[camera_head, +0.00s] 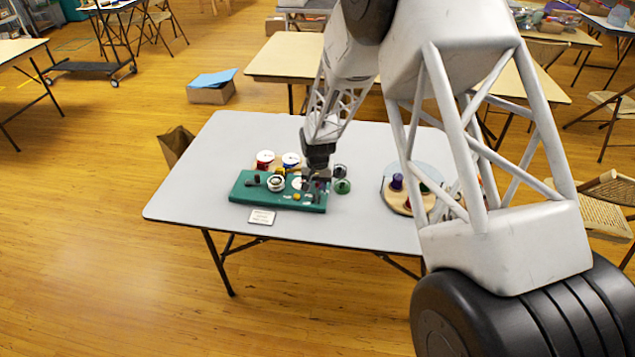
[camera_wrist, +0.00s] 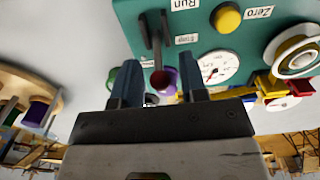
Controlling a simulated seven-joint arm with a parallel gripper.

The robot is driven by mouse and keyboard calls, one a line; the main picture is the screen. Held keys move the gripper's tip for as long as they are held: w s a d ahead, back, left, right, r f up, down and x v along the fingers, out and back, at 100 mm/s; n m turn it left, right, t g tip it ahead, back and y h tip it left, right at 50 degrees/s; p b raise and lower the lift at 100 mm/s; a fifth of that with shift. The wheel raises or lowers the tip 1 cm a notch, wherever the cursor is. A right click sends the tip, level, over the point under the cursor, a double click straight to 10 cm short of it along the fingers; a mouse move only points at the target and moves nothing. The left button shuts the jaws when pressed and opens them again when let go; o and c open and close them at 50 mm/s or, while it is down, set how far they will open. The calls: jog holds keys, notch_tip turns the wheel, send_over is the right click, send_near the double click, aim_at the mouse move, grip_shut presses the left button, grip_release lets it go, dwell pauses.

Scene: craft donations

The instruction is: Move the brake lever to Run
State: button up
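The brake lever (camera_wrist: 156,45) stands on a green panel (camera_wrist: 135,13), which also shows on the table in the head view (camera_head: 240,190). Its dark red knob (camera_wrist: 160,79) sticks out toward the wrist camera. A "Run" label (camera_wrist: 185,4) and what looks like a "Stop" label (camera_wrist: 187,39) sit beside the lever, Run higher in the wrist view. I cannot tell exactly which mark the lever lines up with. My gripper (camera_wrist: 160,82) is open, with one finger on each side of the knob and gaps showing. In the head view my gripper (camera_head: 318,178) is over the panel's right end.
The panel also carries a yellow button (camera_wrist: 228,18), a "Zero" label (camera_wrist: 259,12), a gauge (camera_wrist: 219,68) and a white reel (camera_wrist: 297,50). Several spools stand behind it. A round wooden tray (camera_head: 402,207) with spools lies right. The table's left (camera_head: 190,180) is clear.

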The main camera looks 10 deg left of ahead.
aim_at(316, 203)
jog(key=c, duration=0.6)
jog(key=shift+s, duration=0.15)
jog(key=shift+s+r, duration=0.25)
jog(key=shift+s, duration=1.2)
